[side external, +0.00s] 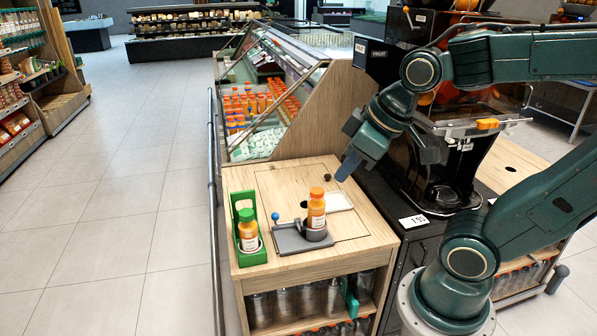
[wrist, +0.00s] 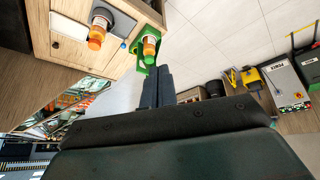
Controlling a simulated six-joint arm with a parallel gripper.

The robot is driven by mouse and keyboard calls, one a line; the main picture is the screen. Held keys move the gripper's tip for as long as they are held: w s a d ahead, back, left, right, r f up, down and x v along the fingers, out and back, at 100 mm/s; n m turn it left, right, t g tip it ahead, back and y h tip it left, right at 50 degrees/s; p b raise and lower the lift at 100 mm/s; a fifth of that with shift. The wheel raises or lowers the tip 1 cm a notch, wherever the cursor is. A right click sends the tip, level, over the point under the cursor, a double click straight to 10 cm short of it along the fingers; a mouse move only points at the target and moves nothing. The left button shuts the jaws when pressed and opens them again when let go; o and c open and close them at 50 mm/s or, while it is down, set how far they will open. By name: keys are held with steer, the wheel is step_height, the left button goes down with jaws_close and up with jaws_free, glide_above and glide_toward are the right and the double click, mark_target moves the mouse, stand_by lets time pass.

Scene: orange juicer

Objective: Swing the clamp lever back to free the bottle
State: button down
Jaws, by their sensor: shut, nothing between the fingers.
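An orange juice bottle (side external: 316,208) with an orange cap stands upright in a grey clamp fixture (side external: 290,243) on the wooden counter. The clamp lever's blue knob (side external: 275,216) is at the fixture's left side; it also shows in the wrist view (wrist: 123,45), small, near the bottle (wrist: 97,38). My gripper (side external: 346,167) is above and right of the bottle, apart from fixture and lever. Its fingers (wrist: 158,72) are together and empty. Whether the clamp arm touches the bottle is too small to tell.
A green carrier (side external: 248,257) holding a green-capped bottle (side external: 247,231) stands left of the fixture. A white plate (side external: 338,201) lies behind the clamped bottle. The black juicer (side external: 445,190) stands to the right. A glass-fronted display case (side external: 265,105) is behind the counter.

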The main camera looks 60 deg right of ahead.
steer(key=w+d+f+n, duration=0.55)
steer(key=w+f, duration=0.45)
steer(key=w, duration=0.2)
steer(key=w+d+f+n, duration=0.1)
steer(key=w+d+f, duration=0.1)
steer(key=d+f, duration=0.2)
steer(key=w+d+f+n+t, duration=0.1)
steer(key=d+f, duration=0.3)
steer(key=f, duration=0.5)
steer(key=shift+w+d+f, duration=0.25)
steer(key=shift+w+f, duration=0.05)
steer(key=shift+w, duration=0.25)
steer(key=shift+f, duration=0.1)
steer(key=x, duration=0.9)
steer(key=shift+w, duration=0.25)
steer(key=shift+w+d+f, duration=0.2)
steer(key=shift+w+d, duration=0.1)
steer(key=shift+w, duration=0.2)
steer(key=shift+w+d+f, duration=0.2)
steer(key=shift+w+d, duration=0.1)
steer(key=shift+w, duration=0.2)
steer(key=shift+w+d+f, duration=0.15)
steer(key=shift+w+d, duration=0.45)
steer(key=shift+w, duration=0.1)
